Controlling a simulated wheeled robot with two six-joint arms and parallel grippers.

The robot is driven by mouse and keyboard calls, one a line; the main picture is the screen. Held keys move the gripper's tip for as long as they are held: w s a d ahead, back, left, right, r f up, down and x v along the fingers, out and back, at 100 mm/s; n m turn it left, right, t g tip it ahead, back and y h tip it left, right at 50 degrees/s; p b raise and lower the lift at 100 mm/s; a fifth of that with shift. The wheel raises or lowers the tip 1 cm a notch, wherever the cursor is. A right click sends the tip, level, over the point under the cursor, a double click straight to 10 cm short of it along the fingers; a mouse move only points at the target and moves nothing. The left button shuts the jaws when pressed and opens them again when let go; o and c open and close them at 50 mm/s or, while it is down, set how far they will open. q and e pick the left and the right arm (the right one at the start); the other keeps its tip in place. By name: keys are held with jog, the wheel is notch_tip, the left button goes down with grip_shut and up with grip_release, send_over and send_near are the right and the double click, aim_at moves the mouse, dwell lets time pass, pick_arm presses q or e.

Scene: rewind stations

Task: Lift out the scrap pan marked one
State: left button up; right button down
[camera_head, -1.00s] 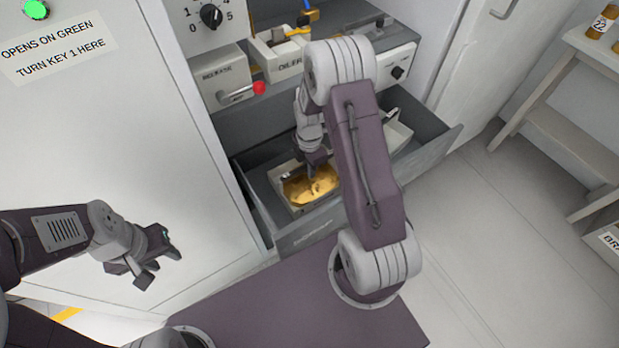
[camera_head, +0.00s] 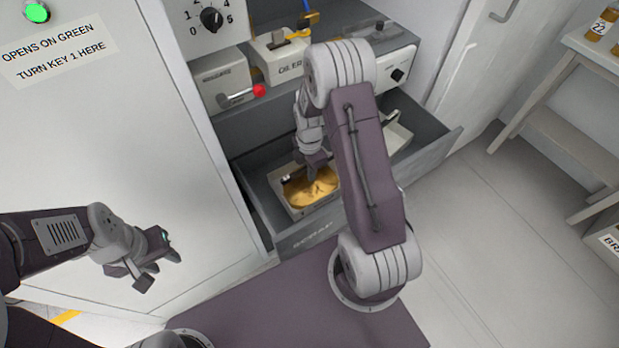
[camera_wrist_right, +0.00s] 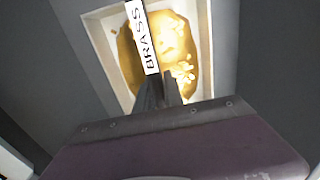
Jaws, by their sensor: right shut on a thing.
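The scrap pan marked BRASS (camera_head: 302,209) is a pale tray with gold-coloured scrap, sitting inside the open grey drawer (camera_head: 316,231). In the right wrist view the pan (camera_wrist_right: 102,38) has a handle bar across it with a white BRASS label (camera_wrist_right: 143,40). My right gripper (camera_head: 312,177) reaches down into the drawer over the pan. In the wrist view its fingers (camera_wrist_right: 158,88) are shut on the handle bar. My left gripper (camera_head: 158,268) is open and empty, in front of the white cabinet door, away from the drawer.
A second pale pan (camera_head: 398,136) sits at the drawer's right, partly behind my right arm. Above are an oiler box (camera_head: 283,62) and a lever with a red knob (camera_head: 259,90).

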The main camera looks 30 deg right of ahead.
jog(key=shift+r, duration=0.1)
jog(key=shift+r, duration=0.2)
jog(key=shift+w+r+p, duration=0.1)
jog(key=shift+r+p, duration=0.35)
jog(key=shift+r, duration=0.05)
jog(key=s+r+p, duration=0.4)
jog(key=r+p, duration=0.1)
jog(key=r, duration=0.8)
jog(key=shift+d+r, duration=0.2)
jog(key=shift+r, duration=0.1)
